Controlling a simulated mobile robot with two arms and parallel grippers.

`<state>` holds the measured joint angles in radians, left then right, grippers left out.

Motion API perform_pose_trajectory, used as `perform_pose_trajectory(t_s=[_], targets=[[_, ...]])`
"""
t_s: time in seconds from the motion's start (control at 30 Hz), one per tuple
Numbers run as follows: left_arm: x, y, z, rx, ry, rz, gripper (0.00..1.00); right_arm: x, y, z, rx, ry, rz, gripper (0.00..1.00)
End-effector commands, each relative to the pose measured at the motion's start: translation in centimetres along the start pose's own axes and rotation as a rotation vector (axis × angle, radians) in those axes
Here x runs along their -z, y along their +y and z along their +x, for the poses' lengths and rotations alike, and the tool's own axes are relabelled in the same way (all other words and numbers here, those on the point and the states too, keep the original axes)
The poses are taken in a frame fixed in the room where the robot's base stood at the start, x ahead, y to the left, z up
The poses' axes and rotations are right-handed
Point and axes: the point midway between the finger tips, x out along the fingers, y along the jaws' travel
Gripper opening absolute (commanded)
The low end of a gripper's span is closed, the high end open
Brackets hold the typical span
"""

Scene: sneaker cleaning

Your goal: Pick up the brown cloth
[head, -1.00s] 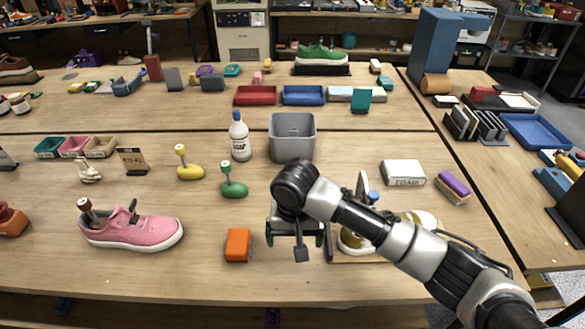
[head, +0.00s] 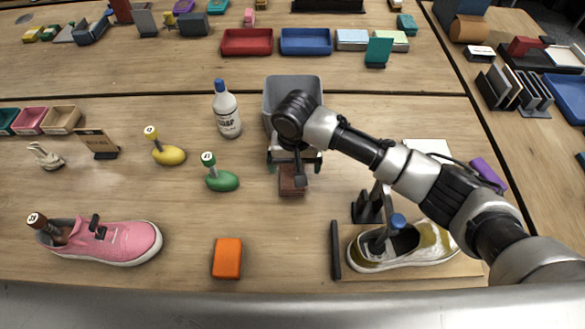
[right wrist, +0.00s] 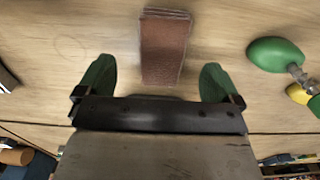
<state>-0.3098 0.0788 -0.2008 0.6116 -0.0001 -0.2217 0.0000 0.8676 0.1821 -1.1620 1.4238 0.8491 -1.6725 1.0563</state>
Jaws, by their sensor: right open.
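The brown cloth (head: 292,186) is a small flat folded rectangle on the table, just in front of the grey bin. My right gripper (head: 295,161) is above its far end, with the arm coming in from the right. In the right wrist view the cloth (right wrist: 165,47) lies between and beyond the two green fingertips of the open right gripper (right wrist: 156,80). The fingers look apart from the cloth. My left gripper does not show.
The grey bin (head: 310,92) stands right behind the gripper, with a white soap bottle (head: 227,112) to its left. A green-based brush (head: 221,180) and an orange block (head: 227,258) are at the left. A white-and-gold sneaker (head: 430,245) sits in a holder at the right.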

Motion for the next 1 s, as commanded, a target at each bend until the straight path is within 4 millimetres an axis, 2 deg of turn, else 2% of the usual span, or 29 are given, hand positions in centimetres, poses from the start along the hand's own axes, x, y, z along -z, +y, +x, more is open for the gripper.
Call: perform_pose_trajectory(t_s=[0.27,0.5,0.6,0.8,0.87,1.0], targets=[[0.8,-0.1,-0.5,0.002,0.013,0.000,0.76,0.1,-0.2,2.3,-0.001,-0.001,0.001,0.96],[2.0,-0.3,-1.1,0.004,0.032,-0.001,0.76,0.3,-0.5,5.8,-0.001,-0.001,0.000,0.96],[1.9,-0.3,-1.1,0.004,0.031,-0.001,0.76,0.3,-0.5,6.4,0.000,0.001,0.000,0.96],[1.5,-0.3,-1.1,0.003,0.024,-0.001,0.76,0.3,-0.5,6.5,0.001,0.001,0.000,0.96],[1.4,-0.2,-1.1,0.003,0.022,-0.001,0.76,0.3,-0.5,6.5,0.001,0.001,0.000,0.90],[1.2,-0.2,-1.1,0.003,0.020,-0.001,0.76,0.3,-0.5,6.5,0.001,0.001,0.000,0.68]])
